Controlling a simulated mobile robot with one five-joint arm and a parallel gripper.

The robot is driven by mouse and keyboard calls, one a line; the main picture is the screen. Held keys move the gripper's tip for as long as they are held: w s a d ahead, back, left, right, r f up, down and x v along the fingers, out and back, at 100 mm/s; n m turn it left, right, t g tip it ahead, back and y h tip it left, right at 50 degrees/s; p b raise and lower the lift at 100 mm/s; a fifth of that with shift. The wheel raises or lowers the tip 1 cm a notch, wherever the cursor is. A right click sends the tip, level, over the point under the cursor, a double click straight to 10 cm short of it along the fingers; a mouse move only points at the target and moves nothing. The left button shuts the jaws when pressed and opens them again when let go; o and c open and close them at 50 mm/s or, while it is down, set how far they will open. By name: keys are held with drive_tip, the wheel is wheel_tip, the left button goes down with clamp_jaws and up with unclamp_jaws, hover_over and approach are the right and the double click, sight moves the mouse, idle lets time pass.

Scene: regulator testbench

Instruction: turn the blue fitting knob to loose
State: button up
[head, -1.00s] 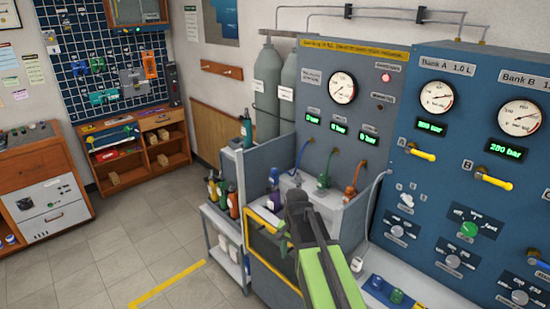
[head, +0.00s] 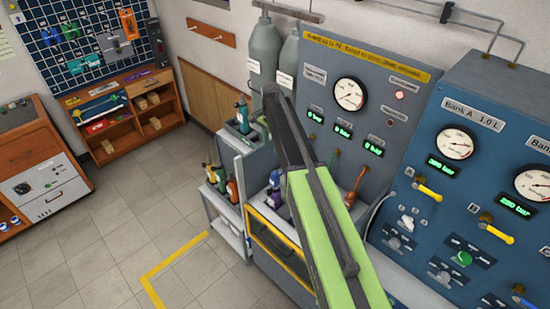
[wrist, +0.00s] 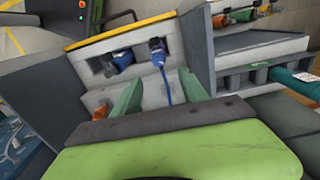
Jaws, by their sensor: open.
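My gripper (wrist: 160,88) is open in the wrist view, with its two green fingers apart and nothing gripped. A blue fitting (wrist: 157,46) stands beyond the fingertips, in an opening of a grey bench, with a blue tail (wrist: 163,83) running from it toward the gap between the fingers. A second dark blue fitting (wrist: 119,62) lies to its left. I cannot tell which part is the knob. In the head view a blue-purple piece (head: 275,180) shows just left of my arm. My arm hides the gripper's fingers there.
The grey bench has a yellow edge (head: 276,235). A shelf with several bottles (head: 231,188) stands to its left. The gauge panel (head: 358,70) rises behind, and the blue bank panel (head: 440,150) is at right. Floor at left is clear.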

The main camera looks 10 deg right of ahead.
sight(275, 173)
drive_tip(key=f+b, duration=0.5)
drive_tip(key=d+f+b, duration=0.1)
drive_tip(key=f+b, duration=0.4)
drive_tip(key=b, duration=0.1)
drive_tip(key=f+b, duration=0.6)
drive_tip(key=shift+s+d, duration=0.1)
drive_tip(key=shift+d, duration=0.1)
drive_tip(key=shift+r, duration=0.15)
